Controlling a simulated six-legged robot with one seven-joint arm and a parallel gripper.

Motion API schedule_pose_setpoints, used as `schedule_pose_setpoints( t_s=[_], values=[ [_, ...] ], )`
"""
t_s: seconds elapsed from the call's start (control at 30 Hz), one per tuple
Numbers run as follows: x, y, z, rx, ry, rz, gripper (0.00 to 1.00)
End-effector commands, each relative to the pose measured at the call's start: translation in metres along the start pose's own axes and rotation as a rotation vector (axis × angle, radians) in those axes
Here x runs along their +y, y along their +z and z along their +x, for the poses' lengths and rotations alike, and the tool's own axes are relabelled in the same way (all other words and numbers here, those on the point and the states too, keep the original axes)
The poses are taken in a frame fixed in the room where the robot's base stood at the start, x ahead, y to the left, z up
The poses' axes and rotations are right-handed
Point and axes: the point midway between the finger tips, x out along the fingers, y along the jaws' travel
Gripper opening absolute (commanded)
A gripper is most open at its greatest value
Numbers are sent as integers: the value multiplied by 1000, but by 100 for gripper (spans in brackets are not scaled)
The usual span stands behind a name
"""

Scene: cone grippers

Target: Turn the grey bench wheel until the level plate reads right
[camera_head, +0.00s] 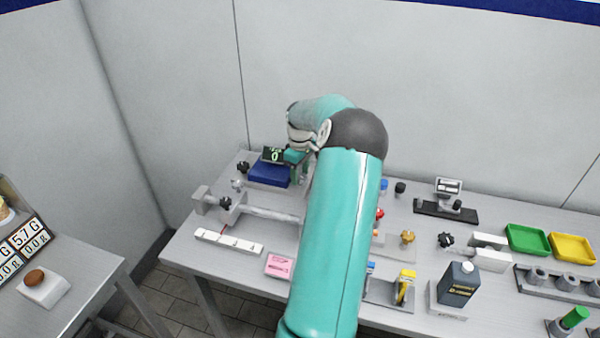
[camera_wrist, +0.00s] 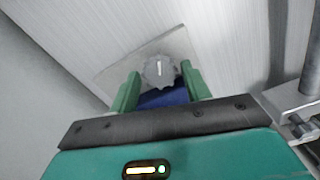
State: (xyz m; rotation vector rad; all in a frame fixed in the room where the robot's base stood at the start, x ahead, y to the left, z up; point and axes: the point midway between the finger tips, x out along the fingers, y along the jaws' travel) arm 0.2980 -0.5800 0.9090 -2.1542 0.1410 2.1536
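The grey wheel (camera_wrist: 160,71) has a notched rim and a pale line on its face, which stands about upright in the wrist view. It sits on a light grey base plate (camera_wrist: 118,74). My gripper (camera_wrist: 160,68) is open, with its green fingertips on either side of the wheel and a gap showing at each side. I cannot tell how deep the fingers reach. In the head view, my gripper (camera_head: 298,160) is at the back left of the bench, and my arm hides the wheel. No plate is clearly marked as the level plate; a white strip (camera_head: 228,242) with marks lies at the front left.
A blue box (camera_head: 268,175) stands left of my gripper by a small display (camera_head: 273,155) reading 0. Black knobs and a grey rod (camera_head: 270,214) are nearby. A pink card (camera_head: 279,265), a dark canister (camera_head: 460,283) and green (camera_head: 527,239) and yellow trays (camera_head: 572,247) are further off.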

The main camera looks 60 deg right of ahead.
Motion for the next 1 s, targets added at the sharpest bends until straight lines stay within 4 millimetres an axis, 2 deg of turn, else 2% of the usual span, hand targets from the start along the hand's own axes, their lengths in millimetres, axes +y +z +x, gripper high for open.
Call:
schedule_pose_setpoints(
  t_s=[0.03, 0.13, 0.17, 0.5, 0.8, 0.83, 0.93, 1.0],
  values=[
    [0, 0, 0, 0, 0, 0, 38],
    [0, 0, 0, 0, 0, 0, 18],
    [0, 0, 0, 0, 0, 0, 16],
    [0, 0, -1, -1, 1, -120, 16],
    [0, 0, -1, 0, 1, -134, 16],
    [0, 0, -1, 0, 1, -134, 43],
    [0, 0, -1, 0, 1, -134, 61],
    [0, 0, -1, 0, 1, -134, 61]
  ],
)
